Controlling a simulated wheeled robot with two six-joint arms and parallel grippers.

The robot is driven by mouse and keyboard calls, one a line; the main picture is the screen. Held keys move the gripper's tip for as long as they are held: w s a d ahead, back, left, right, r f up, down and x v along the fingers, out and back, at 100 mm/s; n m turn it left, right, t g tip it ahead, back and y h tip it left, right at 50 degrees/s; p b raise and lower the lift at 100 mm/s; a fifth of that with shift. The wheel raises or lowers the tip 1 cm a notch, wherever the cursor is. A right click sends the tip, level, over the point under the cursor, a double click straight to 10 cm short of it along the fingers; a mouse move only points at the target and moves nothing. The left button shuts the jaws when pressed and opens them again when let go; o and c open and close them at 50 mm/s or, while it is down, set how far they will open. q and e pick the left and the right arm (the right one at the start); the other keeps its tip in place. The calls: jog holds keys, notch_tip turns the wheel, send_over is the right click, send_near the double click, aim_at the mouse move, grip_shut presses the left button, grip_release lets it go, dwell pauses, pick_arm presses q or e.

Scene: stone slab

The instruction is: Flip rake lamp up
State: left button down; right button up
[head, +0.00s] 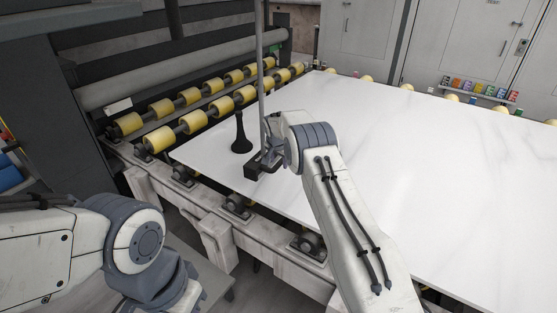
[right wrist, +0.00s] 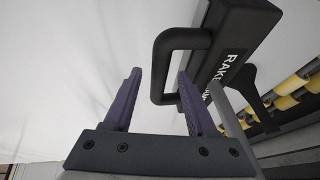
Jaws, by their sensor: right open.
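The rake lamp (right wrist: 232,40) shows in the right wrist view as a black bar with white lettering that starts "RAKE". A black loop handle (right wrist: 180,37) stands out from its side. My right gripper (right wrist: 159,74) is open, with its two purple fingers apart. The near side of the handle shows between the fingertips, and the fingers are not closed on it. I cannot tell how deep it sits between them. In the head view my right gripper (head: 270,158) is at the slab's near left edge, small and dark against the lamp parts. My left gripper is out of view.
A white stone slab (head: 420,160) fills the middle and right. Yellow rollers (head: 193,122) line its left side. A tall thin grey post (head: 262,70) rises by my right gripper, with a black flared piece (head: 240,135) beside it. Grey cabinets (head: 460,45) stand behind.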

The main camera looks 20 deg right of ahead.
jog(key=shift+f, duration=0.15)
grip_shut()
dwell(1.4)
